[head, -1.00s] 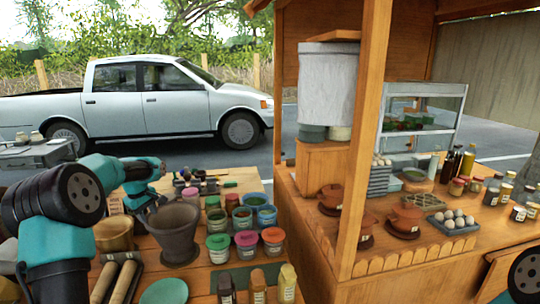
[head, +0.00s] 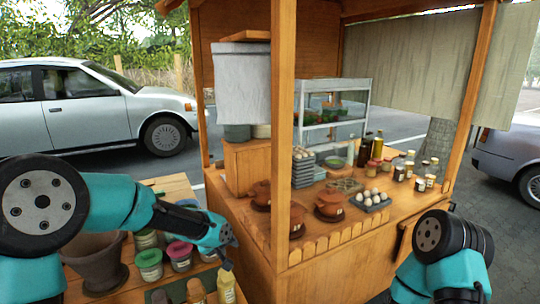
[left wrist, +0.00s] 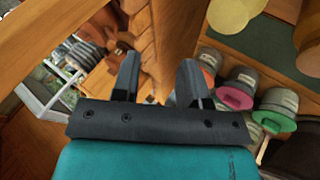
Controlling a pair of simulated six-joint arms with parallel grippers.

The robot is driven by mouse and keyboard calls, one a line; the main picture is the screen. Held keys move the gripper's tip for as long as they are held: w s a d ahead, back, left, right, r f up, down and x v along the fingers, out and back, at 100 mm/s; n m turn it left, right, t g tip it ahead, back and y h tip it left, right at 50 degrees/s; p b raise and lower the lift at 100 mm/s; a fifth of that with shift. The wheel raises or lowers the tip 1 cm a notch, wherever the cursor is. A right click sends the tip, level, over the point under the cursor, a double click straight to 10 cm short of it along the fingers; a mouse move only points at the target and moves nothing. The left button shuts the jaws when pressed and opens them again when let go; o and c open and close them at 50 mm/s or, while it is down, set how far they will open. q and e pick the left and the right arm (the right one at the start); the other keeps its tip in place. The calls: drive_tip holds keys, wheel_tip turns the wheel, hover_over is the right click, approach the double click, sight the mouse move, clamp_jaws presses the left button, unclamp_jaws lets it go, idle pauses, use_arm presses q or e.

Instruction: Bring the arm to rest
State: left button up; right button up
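My left arm reaches across the front of the low table in the head view. Its gripper (head: 228,254) hangs near the table's right end, beside the wooden cart's corner. In the left wrist view the gripper (left wrist: 158,72) has its two fingers apart with nothing between them. The grey-brown clay mortar (head: 97,262) stands upright on the table at the left, below my left forearm and apart from the gripper; its top is partly hidden by the arm. My right arm shows at the lower right of the head view, but its gripper is out of sight.
Jars with coloured lids (head: 179,255) and bottles (head: 226,287) stand close to the left gripper. The wooden cart (head: 340,265) and its post (head: 284,150) rise just to the right. Clay pots (head: 330,203) and an egg tray (head: 371,200) sit on the cart's counter.

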use_arm(q)
drive_tip(key=s+d+f+m+h, duration=0.1)
drive_tip(key=s+d+f+m, duration=0.15)
drive_tip(key=s+d, duration=0.35)
drive_tip(key=s+a+f+g, duration=0.1)
drive_tip(key=s+f, duration=0.2)
drive_tip(key=f, duration=0.5)
drive_tip(key=s+a+f+g, duration=0.1)
drive_tip(key=s+a+f, duration=0.15)
drive_tip(key=f, duration=0.55)
drive_tip(key=s+a+f+g+y, duration=0.1)
drive_tip(key=s+a+f, duration=0.5)
drive_tip(key=s, duration=0.3)
drive_tip(key=s+a+f+g, duration=0.2)
drive_tip(key=s+a+f, duration=0.3)
drive_tip(key=s+f, duration=0.3)
drive_tip(key=shift+s+a+f+y, duration=0.25)
drive_tip(key=shift+s+a+y, duration=0.1)
drive_tip(key=shift+y, duration=0.05)
